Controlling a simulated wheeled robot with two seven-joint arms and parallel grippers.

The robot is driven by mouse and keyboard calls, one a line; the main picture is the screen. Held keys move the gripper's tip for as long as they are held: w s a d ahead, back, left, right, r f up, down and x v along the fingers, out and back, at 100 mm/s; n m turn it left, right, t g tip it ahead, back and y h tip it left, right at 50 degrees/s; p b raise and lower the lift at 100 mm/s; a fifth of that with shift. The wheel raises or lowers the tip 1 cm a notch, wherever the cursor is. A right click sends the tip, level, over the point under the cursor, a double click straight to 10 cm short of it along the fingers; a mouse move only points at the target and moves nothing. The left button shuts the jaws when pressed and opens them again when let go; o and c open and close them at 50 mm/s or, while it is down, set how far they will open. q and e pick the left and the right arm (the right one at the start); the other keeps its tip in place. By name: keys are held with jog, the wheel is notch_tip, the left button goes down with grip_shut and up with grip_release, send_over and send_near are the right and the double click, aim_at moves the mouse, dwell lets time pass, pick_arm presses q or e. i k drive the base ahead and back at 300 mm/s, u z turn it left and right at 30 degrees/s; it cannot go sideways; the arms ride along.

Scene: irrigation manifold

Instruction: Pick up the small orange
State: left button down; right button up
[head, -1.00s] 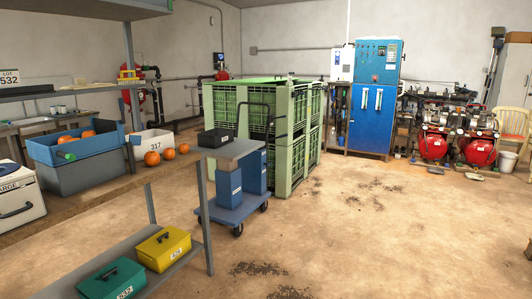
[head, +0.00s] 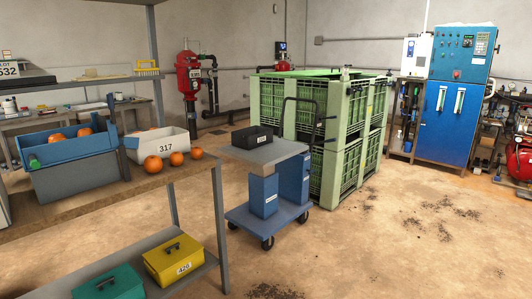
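Three loose oranges sit in a row on the wooden workbench at the left, in front of a white bin marked 317. The rightmost orange (head: 196,153) looks the smallest, near the bench's right end. The middle orange (head: 176,159) is close in size to it. The left orange (head: 153,164) looks the largest. More oranges (head: 84,132) lie in the blue crate (head: 78,149), partly hidden by its wall. Neither of my grippers is in view.
The wooden bench (head: 110,193) has a lower shelf with a yellow box (head: 173,258) and a green box (head: 108,283). The white bin (head: 170,146) stands behind the oranges. A blue cart (head: 268,215) stands right of the bench, before green crates (head: 345,155). Open floor lies at the lower right.

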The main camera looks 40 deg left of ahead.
aim_at(197, 152)
jog(key=u, duration=0.4)
jog(key=i, duration=2.3)
jog(key=u, duration=1.95)
jog(key=i, duration=1.15)
jog(key=u, duration=1.1)
